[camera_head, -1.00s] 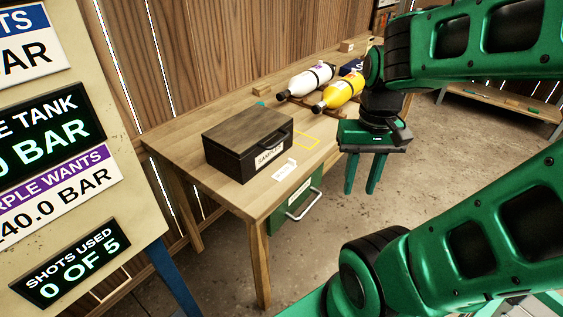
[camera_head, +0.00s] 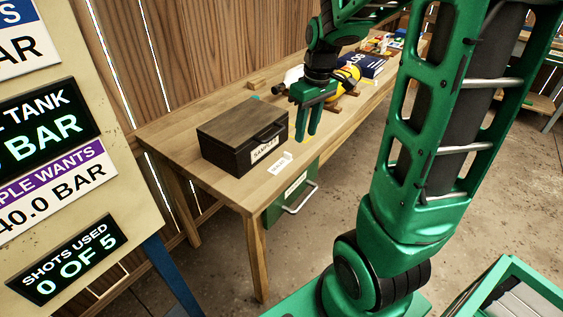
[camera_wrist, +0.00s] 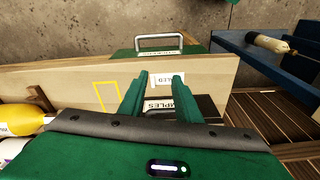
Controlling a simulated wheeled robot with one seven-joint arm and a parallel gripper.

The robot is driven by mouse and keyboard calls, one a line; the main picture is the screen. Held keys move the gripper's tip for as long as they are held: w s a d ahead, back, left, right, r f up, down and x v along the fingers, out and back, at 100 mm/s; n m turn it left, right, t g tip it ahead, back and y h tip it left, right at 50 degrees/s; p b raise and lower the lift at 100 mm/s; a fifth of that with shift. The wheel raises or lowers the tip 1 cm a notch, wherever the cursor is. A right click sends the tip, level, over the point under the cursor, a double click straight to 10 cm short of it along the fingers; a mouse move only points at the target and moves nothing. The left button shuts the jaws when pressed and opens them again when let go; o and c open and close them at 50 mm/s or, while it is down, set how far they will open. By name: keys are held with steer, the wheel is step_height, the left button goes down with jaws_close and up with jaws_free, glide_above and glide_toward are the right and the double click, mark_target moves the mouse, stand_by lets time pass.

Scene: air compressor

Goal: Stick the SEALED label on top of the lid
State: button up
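The black sample box (camera_head: 236,151) stands on the wooden table with its brown wooden lid (camera_head: 243,122) closed. Its front carries a white SAMPLES label, partly hidden behind my fingers in the wrist view. The small white SEALED label (camera_head: 280,164) lies flat on the table in front of the box; in the wrist view the label (camera_wrist: 163,79) shows between and beyond my fingertips. My gripper (camera_head: 311,137) is open and empty, fingers pointing down, above the table just right of the box. It also shows in the wrist view (camera_wrist: 162,74).
A yellow bottle (camera_head: 346,77) and a white bottle (camera_head: 293,75) lie on the table behind my gripper, with a dark blue book (camera_head: 361,65) beyond. A yellow outline (camera_wrist: 107,96) marks the tabletop. A green drawer (camera_head: 292,196) with a metal handle hangs under the table edge.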

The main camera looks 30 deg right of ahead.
steer(key=n, duration=0.2)
glide_above(288, 153)
steer(key=s, duration=0.2)
steer(key=f, duration=0.2)
steer(key=shift+w+f, duration=0.3)
steer(key=shift+f, duration=1.45)
steer(key=shift+w+f, duration=0.35)
steer(key=shift+f, duration=1.45)
steer(key=shift+w+f, duration=0.3)
steer(key=shift+f, duration=1.45)
jaws_close()
